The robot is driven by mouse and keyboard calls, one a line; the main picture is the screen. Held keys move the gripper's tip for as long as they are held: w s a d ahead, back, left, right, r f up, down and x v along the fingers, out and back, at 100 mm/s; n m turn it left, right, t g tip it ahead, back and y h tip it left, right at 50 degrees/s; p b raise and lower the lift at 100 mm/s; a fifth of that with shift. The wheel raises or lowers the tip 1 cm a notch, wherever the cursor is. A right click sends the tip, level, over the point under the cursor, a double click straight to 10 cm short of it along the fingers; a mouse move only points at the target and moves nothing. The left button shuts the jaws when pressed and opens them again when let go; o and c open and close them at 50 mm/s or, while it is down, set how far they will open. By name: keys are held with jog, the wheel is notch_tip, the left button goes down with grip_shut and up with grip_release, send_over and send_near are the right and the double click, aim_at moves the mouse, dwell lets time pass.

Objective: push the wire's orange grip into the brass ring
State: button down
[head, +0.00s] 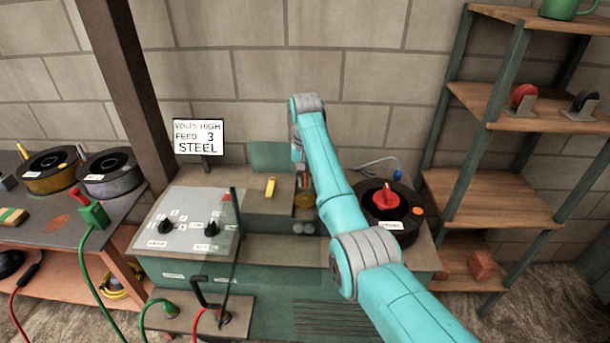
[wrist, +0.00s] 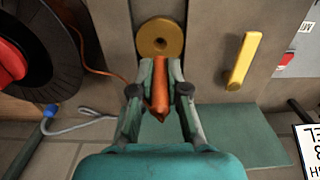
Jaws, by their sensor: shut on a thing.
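The orange grip (wrist: 160,98) is clasped between the two fingers of my gripper (wrist: 160,72) in the wrist view. Its far end appears at the lower rim of the brass ring (wrist: 160,38); I cannot tell whether they touch. The ring is a round brass disc with a small dark hole, set on a grey-brown face. The grip's end shows below the hole in the picture. A thin orange wire (wrist: 108,74) runs to the upper left.
A yellow handle (wrist: 244,60) stands right of the ring; it also shows in the head view (head: 270,187). A black spool (head: 408,222) with a red knob (head: 386,198) lies on the other side. A blue-tipped grey cable (wrist: 85,124) lies near the spool. A sign (head: 198,137) stands at the left.

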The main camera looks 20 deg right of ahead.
aim_at(305, 185)
jog(key=shift+f, duration=2)
jog(key=shift+f, duration=0.55)
dwell(0.5)
jog(key=c, duration=1.1)
grip_release()
jog(key=shift+r, duration=0.1)
jog(key=shift+r, duration=3.65)
